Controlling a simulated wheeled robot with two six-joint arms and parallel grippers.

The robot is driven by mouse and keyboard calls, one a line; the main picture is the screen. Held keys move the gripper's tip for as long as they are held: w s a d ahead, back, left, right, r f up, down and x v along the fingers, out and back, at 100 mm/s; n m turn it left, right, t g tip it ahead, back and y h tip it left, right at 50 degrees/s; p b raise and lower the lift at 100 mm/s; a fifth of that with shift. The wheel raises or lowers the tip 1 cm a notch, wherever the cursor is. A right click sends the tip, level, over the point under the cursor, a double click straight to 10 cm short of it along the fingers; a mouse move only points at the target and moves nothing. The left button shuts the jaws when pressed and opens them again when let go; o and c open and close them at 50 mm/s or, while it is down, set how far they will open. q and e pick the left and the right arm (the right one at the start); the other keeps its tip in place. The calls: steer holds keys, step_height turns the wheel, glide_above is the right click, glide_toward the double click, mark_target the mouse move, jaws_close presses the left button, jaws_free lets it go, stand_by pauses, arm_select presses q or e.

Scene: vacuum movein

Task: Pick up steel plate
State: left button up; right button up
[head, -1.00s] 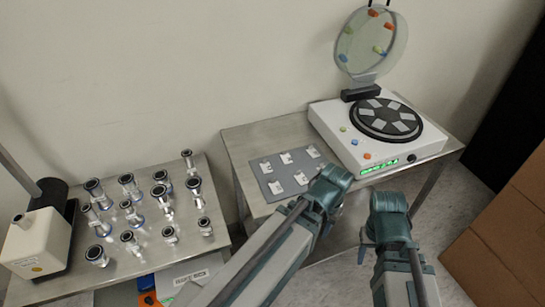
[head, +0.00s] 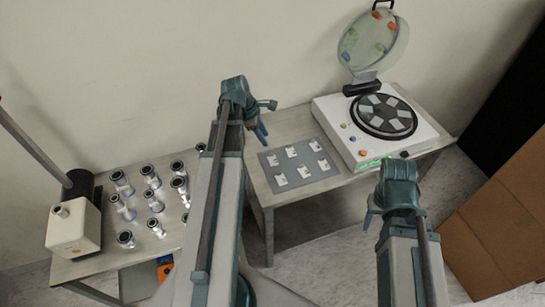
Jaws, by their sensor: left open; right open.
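Several small silver steel plates, such as the front left one (head: 281,179), lie in two rows on a grey mat (head: 297,163) on the right-hand steel table. More flat plates (head: 366,111) show on the black disc of the white machine. My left gripper (head: 266,120) is open and empty, behind and left of the mat in the picture, apart from the plates. My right gripper (head: 371,212) is open and empty, in front of the table below the machine. My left forearm hides part of the left table.
The white machine (head: 334,107) has its round clear lid (head: 374,40) raised. Silver flanged fittings (head: 153,199) and a white device (head: 74,226) stand on the left table. A cardboard box (head: 495,235) stands at the right. The front of the right-hand table (head: 322,186) is clear.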

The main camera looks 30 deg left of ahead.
arm_select(q)
steer(key=a+n, duration=0.4)
steer(key=b, duration=0.8)
glide_toward(273, 159)
steer(key=shift+w+a+f+t, duration=0.3)
steer(key=shift+w+a+f, duration=0.3)
steer(key=shift+a, duration=0.2)
steer(key=shift+w+d+f, duration=0.15)
steer(key=shift+d+f, duration=0.05)
steer(key=b+x, duration=0.4)
steer(key=x, duration=0.1)
steer(key=shift+d+f+b, duration=0.1)
steer(key=shift+d+b, duration=0.25)
steer(key=shift+b, duration=0.05)
jaws_close()
